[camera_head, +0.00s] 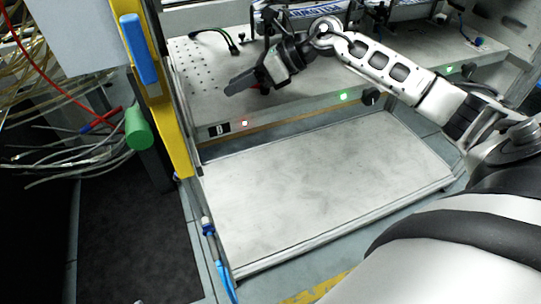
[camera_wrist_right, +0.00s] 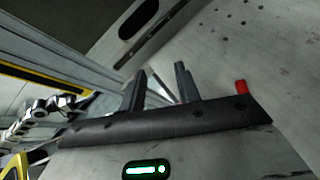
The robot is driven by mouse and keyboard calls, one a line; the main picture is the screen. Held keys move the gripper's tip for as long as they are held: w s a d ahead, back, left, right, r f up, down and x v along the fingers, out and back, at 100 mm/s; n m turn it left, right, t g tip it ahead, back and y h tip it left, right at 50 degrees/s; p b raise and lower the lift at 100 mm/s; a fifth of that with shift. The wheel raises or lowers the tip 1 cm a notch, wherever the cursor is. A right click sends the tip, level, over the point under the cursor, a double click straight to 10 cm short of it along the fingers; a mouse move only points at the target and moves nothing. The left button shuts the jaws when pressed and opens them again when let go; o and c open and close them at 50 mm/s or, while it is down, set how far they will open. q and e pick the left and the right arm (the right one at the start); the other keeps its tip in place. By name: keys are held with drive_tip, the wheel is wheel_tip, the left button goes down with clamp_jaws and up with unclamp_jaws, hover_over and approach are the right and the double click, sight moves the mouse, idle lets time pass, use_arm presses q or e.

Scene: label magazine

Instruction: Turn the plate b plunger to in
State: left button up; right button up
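The black plate marked B (camera_head: 219,130) is on the front edge of the grey bench, left of a small red light (camera_head: 244,123). My right gripper (camera_head: 236,86) is above the bench near its front left, pointing left. In the right wrist view its two dark fingers (camera_wrist_right: 160,70) stand apart with nothing clearly held between them. My left gripper is out of view.
The front edge also carries a green light (camera_head: 343,97) beside a black knob (camera_head: 370,96), and another green light (camera_head: 448,70). A yellow post (camera_head: 168,120) with a green cylinder (camera_head: 139,127) and loose cables stands left. A bare lower shelf (camera_head: 320,180) is clear.

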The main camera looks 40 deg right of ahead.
drive_tip(key=a+r+m+t+y, duration=0.2)
drive_tip(key=a+r+m+t, duration=0.2)
drive_tip(key=a+m+t, duration=0.7)
drive_tip(key=s+d+f+m+g+h, duration=0.1)
drive_tip(key=s+d+f+m+h, duration=0.25)
drive_tip(key=f+m+h, duration=0.6)
drive_tip(key=s+d+f+m+g+h, duration=0.25)
drive_tip(key=d+m+h, duration=0.2)
drive_tip(key=m, duration=0.95)
drive_tip(key=s+a+f+m+g+y, duration=0.1)
drive_tip(key=s+f+m+g, duration=0.1)
drive_tip(key=s, duration=0.4)
drive_tip(key=s+a+f+m+g, duration=0.2)
drive_tip(key=s+f+m+g, duration=0.1)
drive_tip(key=s+f, duration=0.3)
drive_tip(key=shift+s+f+g+y, duration=0.3)
drive_tip(key=shift+s+g+y, duration=0.15)
drive_tip(key=shift+g, duration=0.1)
drive_tip(key=shift+a+m, duration=0.1)
drive_tip(key=shift+m, duration=0.15)
